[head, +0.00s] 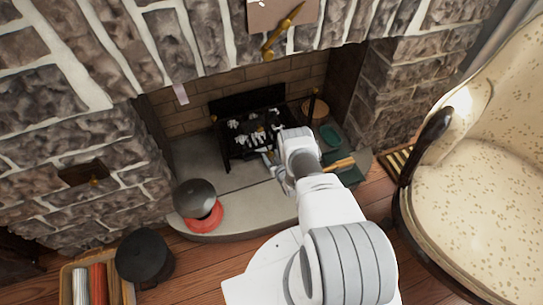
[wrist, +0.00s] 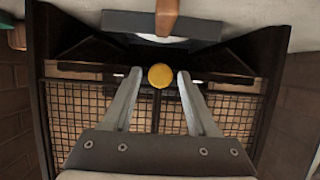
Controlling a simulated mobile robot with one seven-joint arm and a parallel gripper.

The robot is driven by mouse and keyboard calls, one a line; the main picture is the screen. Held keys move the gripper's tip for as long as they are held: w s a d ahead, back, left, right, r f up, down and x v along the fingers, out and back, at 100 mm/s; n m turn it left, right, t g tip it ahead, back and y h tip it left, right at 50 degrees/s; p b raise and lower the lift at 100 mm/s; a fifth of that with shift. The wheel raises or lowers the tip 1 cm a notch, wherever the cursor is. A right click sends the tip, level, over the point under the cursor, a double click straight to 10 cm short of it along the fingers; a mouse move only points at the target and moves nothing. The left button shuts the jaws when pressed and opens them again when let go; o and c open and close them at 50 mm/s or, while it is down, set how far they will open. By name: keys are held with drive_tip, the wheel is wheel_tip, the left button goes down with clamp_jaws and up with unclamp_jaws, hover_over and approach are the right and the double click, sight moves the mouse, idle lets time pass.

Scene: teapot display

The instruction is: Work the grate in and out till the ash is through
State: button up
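The fire grate (head: 228,158) stands in the fireplace, a dark metal frame with pale lumps in it. My gripper (head: 268,157) is at its front, partly hidden by my wrist in the head view. In the wrist view, my gripper (wrist: 159,74) is open, with its two fingers apart. A round yellow knob (wrist: 160,76) shows between the fingertips, with a gap on each side. Wire mesh (wrist: 85,105) in a dark frame lies beyond the fingers. I cannot make out loose ash.
A grey-domed object with a red base (head: 203,222) sits on the pale hearth slab (head: 240,196). A dark round pot (head: 143,258) and a wooden box (head: 68,285) are at lower left. A cream armchair (head: 480,180) blocks the right. Stone walls flank the fireplace opening.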

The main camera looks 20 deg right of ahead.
clamp_jaws()
idle(1.2)
